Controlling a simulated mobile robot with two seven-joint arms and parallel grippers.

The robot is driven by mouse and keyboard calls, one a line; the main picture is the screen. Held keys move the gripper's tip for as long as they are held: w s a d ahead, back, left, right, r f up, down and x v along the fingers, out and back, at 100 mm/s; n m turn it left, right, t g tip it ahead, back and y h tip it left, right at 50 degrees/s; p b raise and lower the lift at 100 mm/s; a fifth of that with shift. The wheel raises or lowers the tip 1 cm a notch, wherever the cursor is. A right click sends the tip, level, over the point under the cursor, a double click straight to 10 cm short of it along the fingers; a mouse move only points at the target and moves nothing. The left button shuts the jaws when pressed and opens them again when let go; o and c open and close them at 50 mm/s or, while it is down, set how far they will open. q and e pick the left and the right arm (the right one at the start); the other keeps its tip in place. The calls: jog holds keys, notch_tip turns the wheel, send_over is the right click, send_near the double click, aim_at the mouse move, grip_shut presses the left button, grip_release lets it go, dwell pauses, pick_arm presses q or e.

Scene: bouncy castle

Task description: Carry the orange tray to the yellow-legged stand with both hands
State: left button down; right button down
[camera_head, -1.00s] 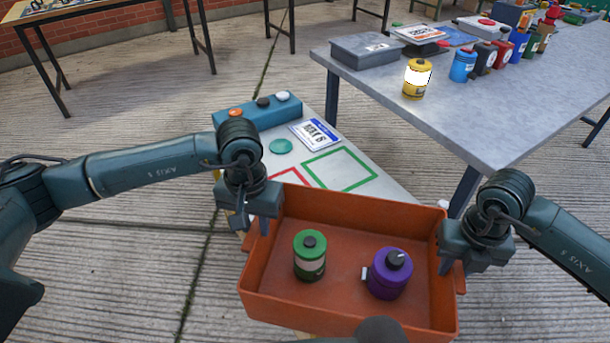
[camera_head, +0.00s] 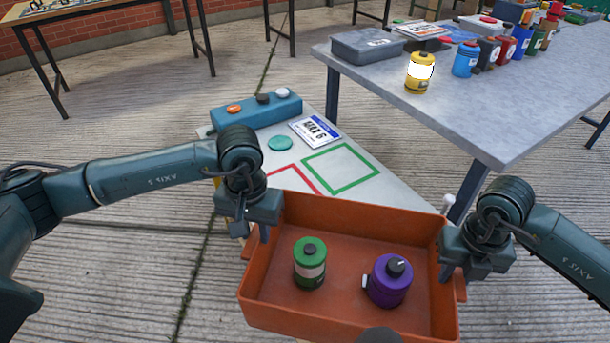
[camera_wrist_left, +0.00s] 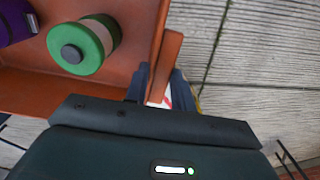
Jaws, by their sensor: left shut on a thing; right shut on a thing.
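The orange tray (camera_head: 350,209) is held between my two grippers in the head view. A green canister (camera_head: 309,263) and a purple canister (camera_head: 389,280) stand upright in it. My left gripper (camera_head: 252,232) is shut on the tray's left side, and my right gripper (camera_head: 455,272) is shut on its right side. The left wrist view shows the handle (camera_wrist_left: 166,66) between the left fingers, with the green canister (camera_wrist_left: 84,45) inside the tray. The white-topped stand (camera_head: 375,188), with a green and a red outlined square, lies just beyond the tray. Its near part is hidden by the tray.
A blue box with buttons (camera_head: 256,113), a "MAX 6" card (camera_head: 314,131) and a teal disc (camera_head: 280,143) sit on the stand's far part. A grey table (camera_head: 480,115) with several canisters and a grey bin (camera_head: 367,46) stands behind, at the right. Paved floor lies left.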

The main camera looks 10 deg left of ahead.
pick_arm(q)
jog(key=shift+f, duration=0.4)
pick_arm(e)
jog(key=shift+f, duration=0.4)
pick_arm(q)
jog(key=c, duration=1.2)
grip_release()
jog(key=shift+r, duration=0.15)
pick_arm(e)
jog(key=c, duration=1.2)
grip_release()
jog(key=shift+r, duration=0.15)
pick_arm(q)
jog(key=shift+o, duration=0.2)
pick_arm(e)
jog(key=shift+o, duration=0.2)
jog(key=shift+r, duration=0.1)
pick_arm(q)
notch_tip(320, 180, up, 12)
pick_arm(e)
notch_tip(320, 180, up, 12)
pick_arm(q)
notch_tip(320, 180, up, 9)
jog(key=p, duration=0.5)
pick_arm(e)
jog(key=shift+r, duration=2.45)
